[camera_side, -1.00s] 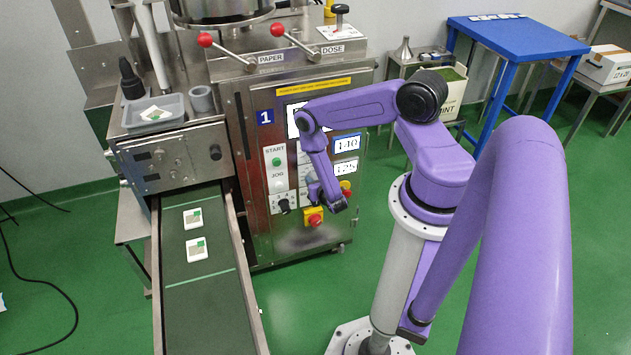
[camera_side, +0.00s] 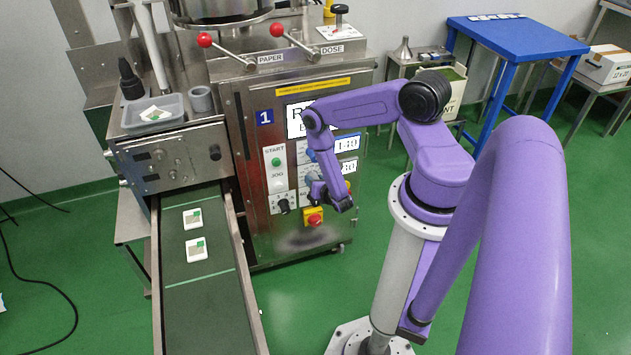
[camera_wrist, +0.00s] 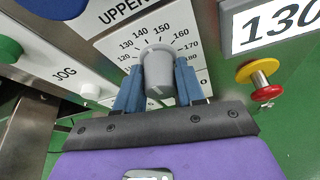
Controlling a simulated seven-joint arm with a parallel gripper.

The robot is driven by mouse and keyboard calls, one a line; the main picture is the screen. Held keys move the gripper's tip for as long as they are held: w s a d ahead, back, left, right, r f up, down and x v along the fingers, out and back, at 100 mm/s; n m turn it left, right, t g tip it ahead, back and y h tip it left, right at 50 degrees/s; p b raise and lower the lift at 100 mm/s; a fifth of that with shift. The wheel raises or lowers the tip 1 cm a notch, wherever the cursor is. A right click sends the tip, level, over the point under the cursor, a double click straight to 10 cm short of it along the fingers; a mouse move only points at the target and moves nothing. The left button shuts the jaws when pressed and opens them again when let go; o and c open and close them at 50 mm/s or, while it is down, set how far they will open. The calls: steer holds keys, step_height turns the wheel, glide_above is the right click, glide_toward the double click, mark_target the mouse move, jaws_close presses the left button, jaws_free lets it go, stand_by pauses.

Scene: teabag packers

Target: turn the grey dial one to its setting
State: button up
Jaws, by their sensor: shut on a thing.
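In the side view my gripper (camera_side: 315,183) is at the machine's front panel and hides the dial.
A red-and-yellow button (camera_wrist: 259,81) sticks out right of the dial. The JOG button (camera_wrist: 90,91) and a green button (camera_wrist: 8,49) are at left. Another display (camera_side: 347,143) reads 140. A conveyor (camera_side: 197,290) carries two packets left of the machine.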

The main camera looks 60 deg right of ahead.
steer(key=o, duration=0.9)
steer(key=shift+o, duration=0.2)
steer(key=shift+a, duration=0.1)
steer(key=v, duration=1.1)
steer(key=shift+s+a, duration=0.2)
steer(key=shift+s, duration=0.2)
steer(key=shift+r, duration=0.2)
